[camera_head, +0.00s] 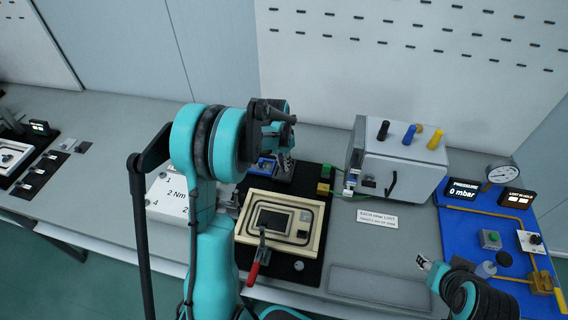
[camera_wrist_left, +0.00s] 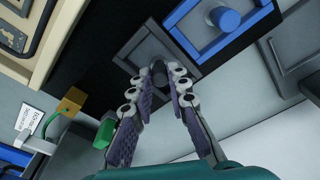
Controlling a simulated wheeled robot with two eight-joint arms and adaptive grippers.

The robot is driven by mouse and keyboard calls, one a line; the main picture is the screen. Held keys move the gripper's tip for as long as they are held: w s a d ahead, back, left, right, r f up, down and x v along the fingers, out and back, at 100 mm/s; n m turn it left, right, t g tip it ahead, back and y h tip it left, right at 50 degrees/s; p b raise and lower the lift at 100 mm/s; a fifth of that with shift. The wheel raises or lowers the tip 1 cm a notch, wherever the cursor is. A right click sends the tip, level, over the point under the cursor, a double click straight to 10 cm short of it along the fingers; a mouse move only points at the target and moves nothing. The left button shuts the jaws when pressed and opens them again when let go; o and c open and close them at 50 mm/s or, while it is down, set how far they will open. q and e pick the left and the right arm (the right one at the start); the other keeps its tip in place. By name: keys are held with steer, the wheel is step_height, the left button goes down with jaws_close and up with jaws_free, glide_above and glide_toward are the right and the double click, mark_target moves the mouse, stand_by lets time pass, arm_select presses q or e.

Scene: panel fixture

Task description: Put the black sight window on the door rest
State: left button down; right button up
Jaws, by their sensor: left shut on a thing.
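My left gripper (camera_head: 283,146) is at the back of the black mat, pointing down. In the left wrist view its fingertips (camera_wrist_left: 159,84) are shut around a dark round knob, which I take to be that of the black sight window (camera_wrist_left: 158,72). A dark grey square plate (camera_wrist_left: 130,52) surrounds it; whether the window is lifted off it I cannot tell. The beige door-like frame (camera_head: 246,239) lies on the mat in front. I cannot pick out the door rest for certain; a flat grey plate (camera_head: 378,288) lies at the front right. My right gripper (camera_head: 428,264) is apart, its jaws unclear.
A blue square window with a blue knob (camera_wrist_left: 226,19) is beside the held one. A yellow block (camera_head: 323,188) and green block (camera_head: 326,171) stand to the right. A red-handled clamp (camera_head: 254,272) is at the frame's front. A grey box (camera_head: 400,160) stands behind.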

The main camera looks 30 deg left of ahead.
mark_target(281, 173)
arm_select(q)
steer(key=c, duration=1.5)
jaws_free()
steer(key=shift+f, duration=0.1)
steer(key=shift+o, duration=0.2)
step_height(281, 173, up, 11)
steer(key=s+p, duration=0.1)
steer(key=p, duration=0.2)
steer(key=s+d+r+n+t, duration=0.2)
steer(key=s+d+r+t, duration=0.1)
steer(key=s+d+r, duration=0.6)
steer(key=s+d+f+n+t, duration=0.1)
steer(key=s+d+t, duration=0.2)
steer(key=s, duration=0.8)
steer(key=shift+s+d+f+n+y+p, duration=0.15)
steer(key=shift+s+d+n+y+p, duration=0.2)
steer(key=shift+d, duration=0.3)
